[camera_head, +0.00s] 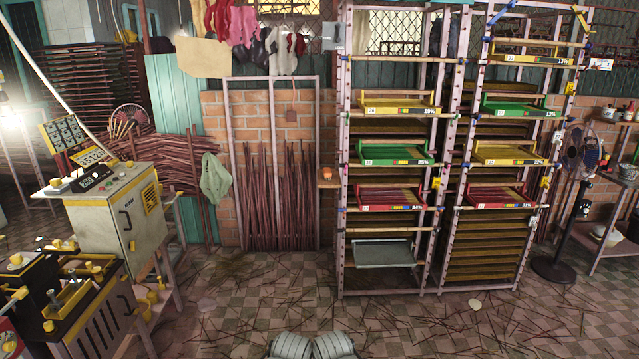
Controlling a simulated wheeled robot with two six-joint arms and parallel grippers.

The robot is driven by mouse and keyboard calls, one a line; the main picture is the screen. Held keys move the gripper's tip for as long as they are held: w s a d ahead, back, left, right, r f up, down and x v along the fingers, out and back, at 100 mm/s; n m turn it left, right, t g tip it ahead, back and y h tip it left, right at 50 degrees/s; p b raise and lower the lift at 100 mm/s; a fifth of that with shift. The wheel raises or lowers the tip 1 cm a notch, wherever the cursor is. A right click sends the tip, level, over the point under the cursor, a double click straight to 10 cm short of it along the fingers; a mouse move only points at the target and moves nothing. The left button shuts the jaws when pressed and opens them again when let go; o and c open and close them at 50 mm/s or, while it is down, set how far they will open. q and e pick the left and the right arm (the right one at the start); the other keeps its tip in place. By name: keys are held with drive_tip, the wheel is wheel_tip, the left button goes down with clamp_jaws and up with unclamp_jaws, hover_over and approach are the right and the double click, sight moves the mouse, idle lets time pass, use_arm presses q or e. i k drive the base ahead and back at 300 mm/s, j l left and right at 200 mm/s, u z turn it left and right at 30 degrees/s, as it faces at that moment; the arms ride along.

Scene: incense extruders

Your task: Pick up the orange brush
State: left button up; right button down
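A small orange object (327,173) sits on a little wooden ledge (328,184) at the left post of the rack, against the brick wall. It is too small to tell for certain whether it is the orange brush. No other clear orange brush shows. Two pale grey rounded parts of my own body show at the bottom middle edge. Neither gripper's fingers can be seen.
A tall rack (341,230) holds yellow, green and red trays and a grey lower tray (384,254). Machines with a grey control cabinet (112,222) stand at left. A black fan (554,268) stands at right. The tiled floor ahead is open, littered with sticks.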

sight(326, 170)
drive_tip(key=i+l, duration=0.15)
drive_tip(key=i, duration=0.45)
drive_tip(key=i+l, duration=0.15)
drive_tip(key=i, duration=0.4)
drive_tip(key=i+l, duration=0.15)
drive_tip(key=i, duration=0.45)
drive_tip(key=u, duration=3.35)
drive_tip(key=z, duration=3.35)
